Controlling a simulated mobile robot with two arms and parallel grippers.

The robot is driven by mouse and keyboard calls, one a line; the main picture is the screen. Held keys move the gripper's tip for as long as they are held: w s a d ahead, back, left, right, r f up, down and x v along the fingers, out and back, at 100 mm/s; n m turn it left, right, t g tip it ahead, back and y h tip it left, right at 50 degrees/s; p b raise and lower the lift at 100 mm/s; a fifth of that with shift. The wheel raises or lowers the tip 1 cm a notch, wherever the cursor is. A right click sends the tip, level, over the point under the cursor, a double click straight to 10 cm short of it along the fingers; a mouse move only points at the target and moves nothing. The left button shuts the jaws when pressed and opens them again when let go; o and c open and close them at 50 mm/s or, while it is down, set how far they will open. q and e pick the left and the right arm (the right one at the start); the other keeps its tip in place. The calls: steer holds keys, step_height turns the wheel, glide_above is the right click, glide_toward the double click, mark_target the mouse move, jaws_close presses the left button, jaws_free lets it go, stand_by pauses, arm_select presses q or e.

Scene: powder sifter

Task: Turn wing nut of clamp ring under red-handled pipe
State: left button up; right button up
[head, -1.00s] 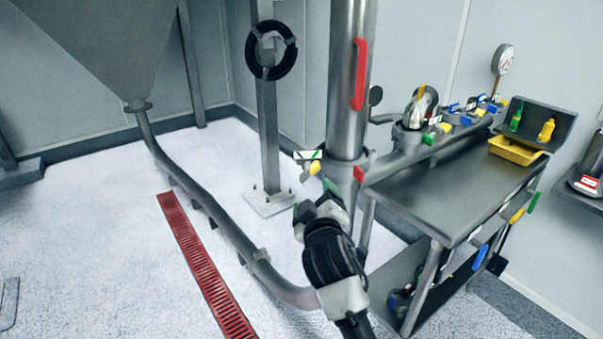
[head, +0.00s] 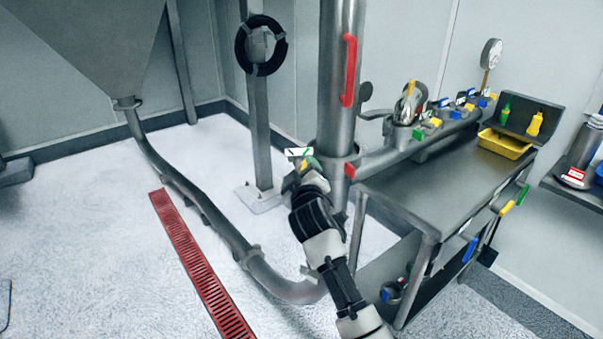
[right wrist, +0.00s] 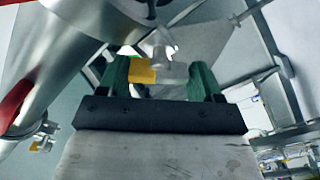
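The red-handled pipe (head: 333,110) stands upright in the middle of the head view, with its red handle (head: 350,70) on the front. A clamp ring (head: 343,154) circles its lower part. The yellow wing nut (head: 304,164) is at the ring's left side, partly hidden by my right gripper (head: 308,165). In the right wrist view, the yellow wing nut (right wrist: 142,71) and a metal piece lie between the two green fingers (right wrist: 161,80). The fingers are apart, with the nut close to the left one. My left gripper is out of view.
A metal table (head: 440,190) with valves and a yellow bin (head: 503,145) stands right of the pipe. A curved pipe (head: 215,215) runs along the floor at left beside a red grate (head: 200,265). A post with a black ring (head: 240,45) stands behind.

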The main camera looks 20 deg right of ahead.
steer(key=c, duration=0.4)
steer(key=shift+n+p, duration=5.45)
steer(key=shift+n, duration=3.25)
steer(key=o, duration=0.6)
